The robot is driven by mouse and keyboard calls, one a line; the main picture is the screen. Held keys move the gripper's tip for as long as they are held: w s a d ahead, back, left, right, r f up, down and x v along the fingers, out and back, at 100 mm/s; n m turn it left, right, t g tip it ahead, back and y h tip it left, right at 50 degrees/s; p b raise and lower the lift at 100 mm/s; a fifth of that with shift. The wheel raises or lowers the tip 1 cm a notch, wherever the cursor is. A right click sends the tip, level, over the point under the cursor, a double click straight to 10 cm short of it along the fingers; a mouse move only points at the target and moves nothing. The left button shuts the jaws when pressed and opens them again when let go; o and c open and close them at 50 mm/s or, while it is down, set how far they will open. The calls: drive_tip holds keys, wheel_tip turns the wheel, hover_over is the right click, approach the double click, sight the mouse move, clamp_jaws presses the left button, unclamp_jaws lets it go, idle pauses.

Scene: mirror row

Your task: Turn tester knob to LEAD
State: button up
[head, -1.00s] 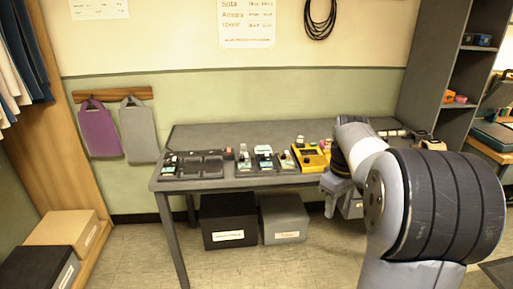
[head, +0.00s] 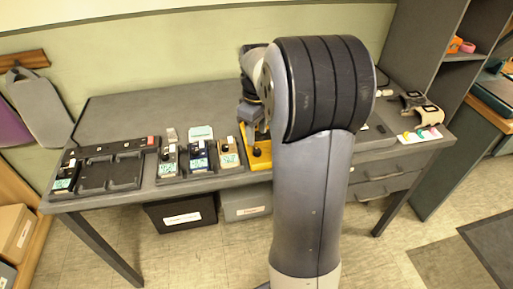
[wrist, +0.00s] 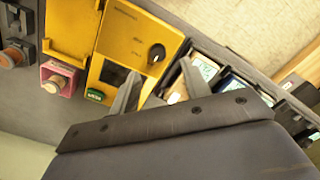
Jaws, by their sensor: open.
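The yellow tester (wrist: 128,37) lies on the bench, filling the upper middle of the wrist view. Its black round knob (wrist: 157,53) carries a light mark; its lettering is too small to read. A dark window and a green button (wrist: 96,95) are also on its face. In the head view the tester (head: 262,160) is partly hidden behind my arm. My gripper (wrist: 160,72) is open, with its two fingers over the tester's knob end. The knob appears between or just beyond the fingertips, and I see no contact. The gap's depth cannot be told.
Several small devices (head: 199,157) stand left of the tester, beside a black tray (head: 108,170). In the wrist view a pink-framed block (wrist: 58,77) sits close to the tester. The back left bench top is clear.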

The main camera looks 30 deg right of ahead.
sight(257, 150)
wheel_tip(257, 150, down, 6)
drive_tip(key=shift+w+d+f+b, duration=0.1)
drive_tip(key=shift+w+f+b, duration=0.05)
drive_tip(key=shift+f+b, duration=0.15)
clamp_jaws()
idle(0.4)
